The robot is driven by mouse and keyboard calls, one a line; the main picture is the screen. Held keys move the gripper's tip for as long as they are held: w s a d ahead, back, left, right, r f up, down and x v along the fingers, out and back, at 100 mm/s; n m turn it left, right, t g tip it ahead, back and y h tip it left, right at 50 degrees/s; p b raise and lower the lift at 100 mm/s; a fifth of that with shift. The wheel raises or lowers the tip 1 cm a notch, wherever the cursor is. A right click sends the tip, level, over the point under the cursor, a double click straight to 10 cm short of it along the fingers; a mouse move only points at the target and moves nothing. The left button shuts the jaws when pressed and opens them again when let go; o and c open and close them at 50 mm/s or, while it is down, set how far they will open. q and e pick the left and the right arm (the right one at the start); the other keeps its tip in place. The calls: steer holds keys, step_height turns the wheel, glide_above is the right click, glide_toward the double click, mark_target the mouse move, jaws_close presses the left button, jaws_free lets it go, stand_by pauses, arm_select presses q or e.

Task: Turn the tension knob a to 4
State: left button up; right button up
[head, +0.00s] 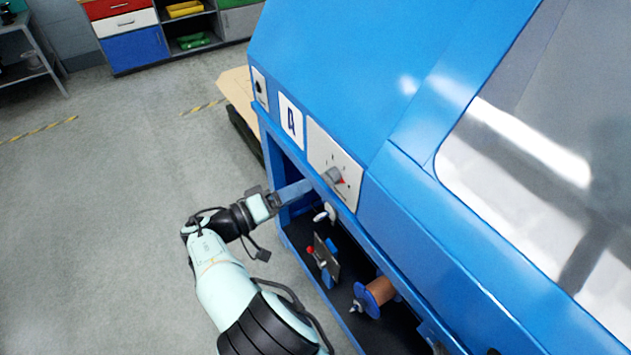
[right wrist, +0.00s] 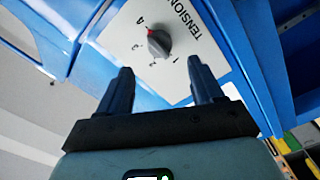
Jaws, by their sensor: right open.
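The tension knob (head: 332,175) is a grey dial on a white panel (head: 318,148) on the blue machine's front, beside a letter A plate (head: 291,122). In the right wrist view the knob (right wrist: 159,43) sits under the word TENSION, with numbers around it. Its red mark points toward the 4. My right gripper (head: 306,186) is in front of the panel, just left of the knob in the head view. In the wrist view its two fingers (right wrist: 158,68) are open and empty, with the knob beyond and between their tips. My left gripper is out of view.
Below the panel, an open bay holds a white knob (head: 325,212), a metal plate with a red ball (head: 328,258) and a copper-coloured spool (head: 376,294). Drawers (head: 130,30) stand at the back left. The floor (head: 100,190) on the left is clear.

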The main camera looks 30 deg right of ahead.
steer(key=a, duration=0.6)
steer(key=shift+s+a, duration=0.15)
steer(key=shift+s, duration=0.15)
